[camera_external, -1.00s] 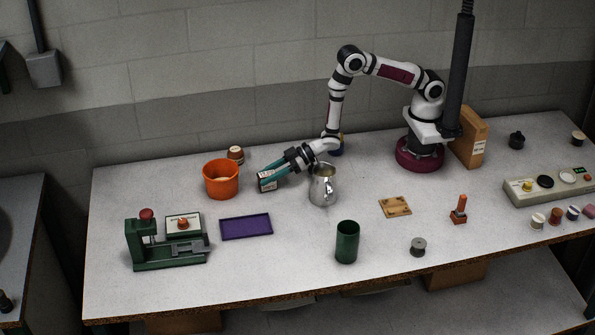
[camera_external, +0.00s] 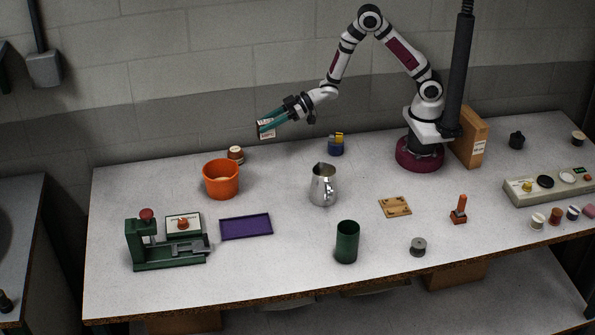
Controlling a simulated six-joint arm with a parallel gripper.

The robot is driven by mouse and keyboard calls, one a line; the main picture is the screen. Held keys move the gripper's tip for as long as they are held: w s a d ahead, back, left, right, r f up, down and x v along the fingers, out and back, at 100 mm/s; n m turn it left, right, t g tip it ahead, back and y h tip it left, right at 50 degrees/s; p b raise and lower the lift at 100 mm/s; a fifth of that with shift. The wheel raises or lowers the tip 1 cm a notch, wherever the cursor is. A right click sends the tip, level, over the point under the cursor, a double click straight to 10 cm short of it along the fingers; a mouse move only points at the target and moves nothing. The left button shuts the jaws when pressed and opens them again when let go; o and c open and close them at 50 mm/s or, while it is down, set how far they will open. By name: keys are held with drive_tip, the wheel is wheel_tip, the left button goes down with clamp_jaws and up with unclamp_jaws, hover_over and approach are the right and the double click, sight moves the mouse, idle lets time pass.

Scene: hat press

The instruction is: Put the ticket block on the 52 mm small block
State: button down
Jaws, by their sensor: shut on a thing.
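My gripper (camera_external: 272,127) is shut on a small dark block with a white face, which looks like the ticket block (camera_external: 266,129). It holds the block in the air above the back left of the table, higher than the orange bucket (camera_external: 221,180) and apart from everything. The fingers hide part of the block. No size mark is readable, so I cannot tell which thing is the 52 mm small block. A green press (camera_external: 168,257) with a red knob stands at the front left, beside a white-topped block (camera_external: 174,219) with an orange knob.
A purple tray (camera_external: 246,227), steel jug (camera_external: 323,186), green cup (camera_external: 347,242), wooden plate (camera_external: 395,206) and grey spool (camera_external: 418,247) stand across the table. A brown jar (camera_external: 236,154) and a blue-yellow object (camera_external: 336,145) stand at the back. The table left of the bucket is bare.

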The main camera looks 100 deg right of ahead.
drive_tip(key=w+d+r+m+h, duration=0.1)
drive_tip(key=w+d+r, duration=0.25)
drive_tip(key=w, duration=0.65)
hover_over(235, 149)
wheel_tip(235, 149, down, 10)
drive_tip(key=shift+r, duration=0.2)
drive_tip(key=c, duration=0.5)
unclamp_jaws()
drive_tip(key=shift+f, duration=0.1)
